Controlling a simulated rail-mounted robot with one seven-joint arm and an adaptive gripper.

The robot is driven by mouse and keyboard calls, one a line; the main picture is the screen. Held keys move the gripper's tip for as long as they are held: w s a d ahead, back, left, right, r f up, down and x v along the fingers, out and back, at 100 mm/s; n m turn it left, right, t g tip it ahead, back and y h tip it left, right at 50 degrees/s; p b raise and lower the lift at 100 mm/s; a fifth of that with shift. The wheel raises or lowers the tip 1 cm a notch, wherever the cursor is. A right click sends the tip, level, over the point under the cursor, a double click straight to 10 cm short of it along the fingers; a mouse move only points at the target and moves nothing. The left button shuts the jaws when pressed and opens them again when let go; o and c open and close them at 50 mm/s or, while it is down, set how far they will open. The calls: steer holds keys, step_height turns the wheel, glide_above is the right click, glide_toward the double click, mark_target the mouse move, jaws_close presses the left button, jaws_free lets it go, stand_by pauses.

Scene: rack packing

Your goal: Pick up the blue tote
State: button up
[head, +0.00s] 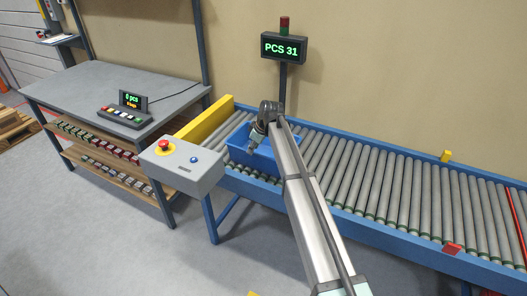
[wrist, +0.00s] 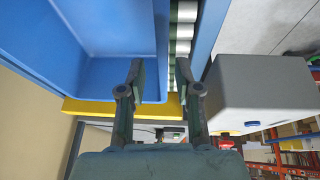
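The blue tote (head: 237,139) is on the roller conveyor (head: 375,180), near its left end by the yellow stop. Part of it is hidden behind my gripper and arm. In the wrist view the tote (wrist: 70,40) fills the upper left, and its inside looks empty. My gripper (wrist: 160,72) is open, its two fingers apart at the tote's side wall. The left finger shows over the tote's inside and the right finger beyond the wall, over the rollers. I cannot tell whether either finger touches the wall. My gripper also shows at the tote in the head view (head: 252,146).
A grey control box (head: 183,166) with a red button stands close in front of the conveyor's left end. The yellow end stop (head: 206,121) is beside the tote. A workbench (head: 110,90) is at left. The rollers to the right are clear.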

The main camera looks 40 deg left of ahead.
mark_target(250, 160)
steer(key=shift+p+x, duration=1)
steer(key=shift+x, duration=2.15)
steer(key=shift+d, duration=0.2)
jaws_close()
